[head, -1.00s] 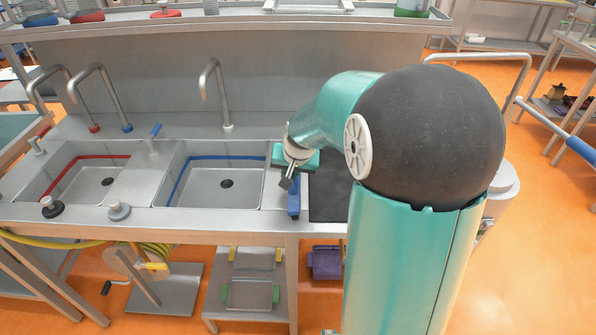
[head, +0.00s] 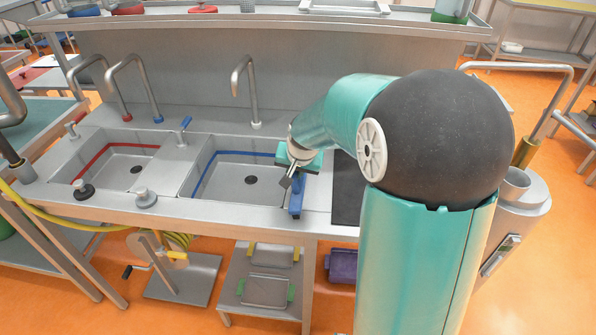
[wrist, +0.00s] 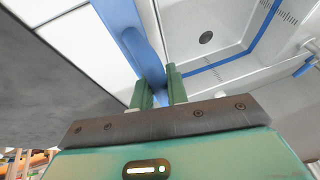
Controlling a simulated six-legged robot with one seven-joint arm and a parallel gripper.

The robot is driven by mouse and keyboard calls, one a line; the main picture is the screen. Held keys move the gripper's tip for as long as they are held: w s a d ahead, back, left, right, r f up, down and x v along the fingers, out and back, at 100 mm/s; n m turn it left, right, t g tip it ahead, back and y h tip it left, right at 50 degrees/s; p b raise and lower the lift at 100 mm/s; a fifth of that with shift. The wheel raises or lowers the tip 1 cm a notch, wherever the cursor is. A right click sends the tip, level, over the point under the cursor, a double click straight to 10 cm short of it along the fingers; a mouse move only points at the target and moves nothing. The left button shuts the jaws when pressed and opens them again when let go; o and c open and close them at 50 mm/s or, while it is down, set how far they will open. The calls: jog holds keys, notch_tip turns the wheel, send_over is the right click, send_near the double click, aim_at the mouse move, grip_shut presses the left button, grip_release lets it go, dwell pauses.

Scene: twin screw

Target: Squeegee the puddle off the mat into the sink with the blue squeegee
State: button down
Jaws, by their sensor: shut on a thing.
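My gripper (wrist: 159,90) is shut on the blue squeegee (wrist: 130,32), with its green fingers on either side of it. In the head view the blue squeegee (head: 296,199) hangs below my gripper (head: 291,180) at the right edge of the blue-lined sink (head: 232,186). The sink also shows in the wrist view (wrist: 218,28). The dark mat (head: 346,195) lies right of the squeegee, partly hidden by my arm. A dark grey surface, seemingly the mat, fills the left of the wrist view (wrist: 50,85). I cannot make out the puddle.
A red-lined sink (head: 112,170) stands to the left, with taps behind both sinks. A tall tap (head: 252,90) rises behind the blue-lined sink. A shelf (head: 230,20) runs along the back. A grey bin (head: 522,205) stands at the right.

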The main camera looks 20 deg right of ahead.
jog(key=shift+r, duration=3.55)
